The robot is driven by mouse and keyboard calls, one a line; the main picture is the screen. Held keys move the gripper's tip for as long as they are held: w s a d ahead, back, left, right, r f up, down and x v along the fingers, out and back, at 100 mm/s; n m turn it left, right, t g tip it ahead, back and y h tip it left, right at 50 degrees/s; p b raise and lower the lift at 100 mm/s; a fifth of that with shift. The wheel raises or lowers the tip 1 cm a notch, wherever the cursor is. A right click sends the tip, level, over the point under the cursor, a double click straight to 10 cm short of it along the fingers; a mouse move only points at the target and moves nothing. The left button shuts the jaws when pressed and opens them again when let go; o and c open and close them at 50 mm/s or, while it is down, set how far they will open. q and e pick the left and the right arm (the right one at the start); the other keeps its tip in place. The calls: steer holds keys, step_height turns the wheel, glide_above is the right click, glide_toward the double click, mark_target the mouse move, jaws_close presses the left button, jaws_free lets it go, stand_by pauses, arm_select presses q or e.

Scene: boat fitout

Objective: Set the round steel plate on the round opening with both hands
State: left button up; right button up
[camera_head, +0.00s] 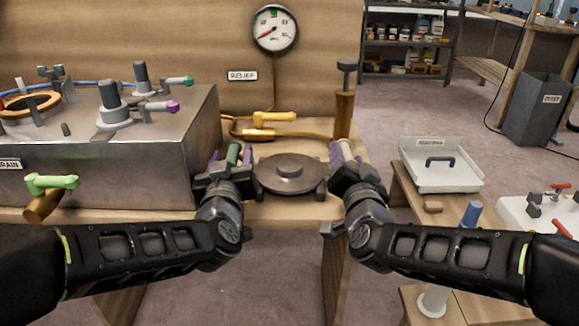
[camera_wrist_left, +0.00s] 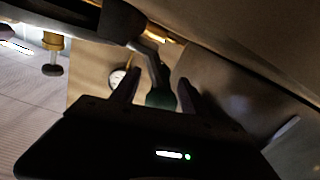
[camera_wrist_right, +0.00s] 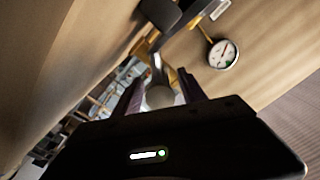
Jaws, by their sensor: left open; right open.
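The round steel plate (camera_head: 290,173) is dark grey, with a low knob in its middle. It lies flat on the wooden bench between my two grippers. My left gripper (camera_head: 232,156) is open at its left side, with a green handle (camera_wrist_left: 160,97) between the fingers. My right gripper (camera_head: 343,154) is open at its right side, with a pale grey rounded handle (camera_wrist_right: 160,96) between the fingers. A round opening with an orange-brown rim (camera_head: 32,104) and upright posts shows on the steel box at far left.
The steel box (camera_head: 150,150) with valves stands left of the plate. A yellow-handled valve (camera_head: 274,118) and copper pipe are behind it, below a gauge (camera_head: 274,28). A white tray (camera_head: 440,177) is at right.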

arm_select(q)
steer(key=shift+w, duration=0.3)
arm_select(e)
steer(key=shift+w, duration=0.3)
arm_select(q)
steer(key=shift+c, duration=0.4)
arm_select(e)
steer(key=shift+c, duration=0.4)
arm_select(q)
jaws_close()
arm_select(e)
jaws_close()
arm_select(q)
steer(key=shift+r, duration=0.35)
arm_select(e)
steer(key=shift+r, duration=0.35)
